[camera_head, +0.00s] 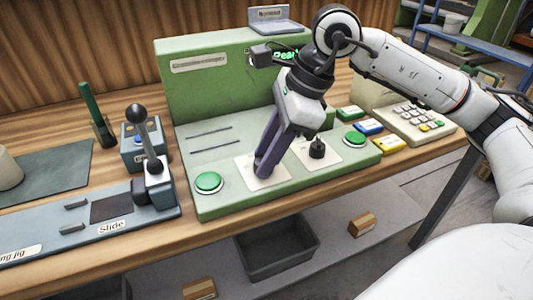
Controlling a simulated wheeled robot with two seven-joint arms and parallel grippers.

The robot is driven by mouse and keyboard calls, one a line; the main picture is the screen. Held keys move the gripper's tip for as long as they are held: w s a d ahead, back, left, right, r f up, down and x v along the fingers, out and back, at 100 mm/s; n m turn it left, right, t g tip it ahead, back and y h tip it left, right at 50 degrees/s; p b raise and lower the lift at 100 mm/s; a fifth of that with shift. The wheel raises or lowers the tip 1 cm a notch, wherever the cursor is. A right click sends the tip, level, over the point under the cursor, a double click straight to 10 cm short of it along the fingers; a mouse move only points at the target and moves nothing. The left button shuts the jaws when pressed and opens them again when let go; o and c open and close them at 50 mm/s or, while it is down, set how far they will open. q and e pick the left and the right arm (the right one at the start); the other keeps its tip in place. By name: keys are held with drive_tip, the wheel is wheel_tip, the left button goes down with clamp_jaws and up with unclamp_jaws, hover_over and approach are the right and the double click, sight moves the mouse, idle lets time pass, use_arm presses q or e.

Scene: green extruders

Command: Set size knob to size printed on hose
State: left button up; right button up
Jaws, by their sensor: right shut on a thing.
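A green extruder panel (205,145) stands on the wooden bench with two white dial plates on its sloped face. My right gripper (264,168) reaches down onto the left dial plate (247,166). Its purple fingers are shut on a knob there, which they hide. A second black knob (317,149) stands uncovered on the right plate. Which one is the size knob cannot be read. A small display with green text (285,55) is partly covered by my arm. No hose with a readable size shows. My left gripper is out of view.
Green buttons sit at the panel's left (208,182) and right (354,139). A grey jig with a lever (143,130) stands left, a green stick (93,105) behind it. Coloured blocks (368,126) and a keypad (415,120) are right. A dark bin (278,250) is below.

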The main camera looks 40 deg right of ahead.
drive_tip(key=o, duration=0.8)
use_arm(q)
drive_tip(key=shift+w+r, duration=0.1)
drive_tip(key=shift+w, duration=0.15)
use_arm(e)
drive_tip(key=shift+o, duration=1.2)
use_arm(q)
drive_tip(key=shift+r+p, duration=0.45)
drive_tip(key=shift+p, duration=0.2)
use_arm(e)
drive_tip(key=v, duration=1)
drive_tip(key=shift+r, duration=0.2)
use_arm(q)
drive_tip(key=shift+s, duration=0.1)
